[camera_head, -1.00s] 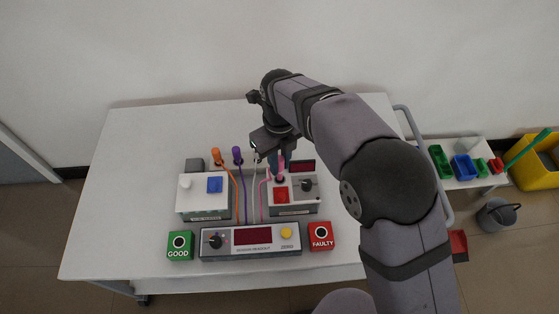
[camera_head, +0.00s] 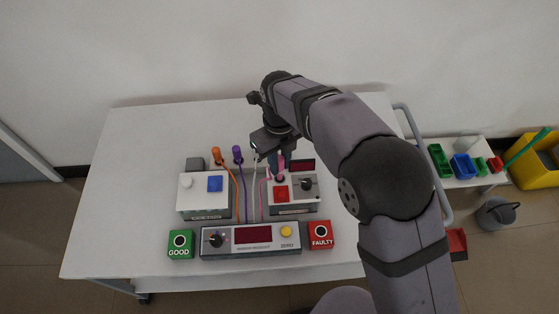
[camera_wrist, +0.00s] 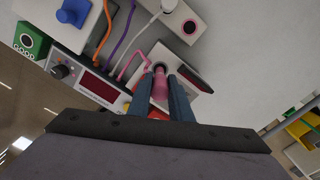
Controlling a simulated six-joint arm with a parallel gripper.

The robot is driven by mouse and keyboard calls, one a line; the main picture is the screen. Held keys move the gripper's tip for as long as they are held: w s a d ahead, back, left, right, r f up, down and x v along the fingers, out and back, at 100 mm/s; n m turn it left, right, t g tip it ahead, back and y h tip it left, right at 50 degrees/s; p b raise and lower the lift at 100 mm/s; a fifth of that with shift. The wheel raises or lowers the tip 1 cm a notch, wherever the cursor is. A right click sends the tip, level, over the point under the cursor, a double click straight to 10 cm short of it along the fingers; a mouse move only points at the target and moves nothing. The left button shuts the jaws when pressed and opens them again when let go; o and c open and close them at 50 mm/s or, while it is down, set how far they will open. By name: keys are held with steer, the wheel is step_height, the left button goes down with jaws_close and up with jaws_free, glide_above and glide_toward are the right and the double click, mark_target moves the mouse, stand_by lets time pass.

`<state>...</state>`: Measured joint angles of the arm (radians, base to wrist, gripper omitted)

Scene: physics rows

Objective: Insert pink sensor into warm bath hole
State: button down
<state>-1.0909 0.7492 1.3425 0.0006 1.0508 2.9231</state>
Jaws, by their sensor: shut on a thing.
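The pink sensor (camera_wrist: 160,84) is held between the two blue-grey fingers of my gripper (camera_wrist: 162,88). In the head view the pink sensor (camera_head: 281,160) stands roughly upright over the back left of the warm bath (camera_head: 295,204), a pale box with a red square and a dark knob. My gripper (camera_head: 280,157) is shut on the sensor just above that box. The sensor's lower end is at or close to the hole; I cannot tell how far in it is. A pink cable runs from the sensor toward the readout.
The readout box (camera_head: 250,239) stands in front, between the green GOOD block (camera_head: 181,245) and red FAULTY block (camera_head: 320,235). A box with a blue square (camera_head: 204,202) is at left. Orange (camera_head: 217,155) and purple (camera_head: 238,154) sensors stand behind. The table's left side is clear.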

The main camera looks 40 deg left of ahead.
mark_target(281, 173)
steer(key=shift+f+b, duration=0.7)
steer(key=shift+f, duration=1.75)
stand_by(1.3)
steer(key=c, duration=1.5)
jaws_free()
steer(key=shift+c, duration=0.2)
steer(key=shift+o, duration=1)
steer(key=shift+d, duration=0.15)
steer(key=shift+w+f, duration=0.1)
steer(key=shift+c, duration=0.2)
steer(key=shift+o, duration=0.6)
steer(key=shift+w+r+p, duration=0.1)
steer(key=shift+r+p, duration=1.9)
steer(key=shift+r, duration=0.3)
steer(key=shift+r+p, duration=1.1)
steer(key=shift+p, duration=0.05)
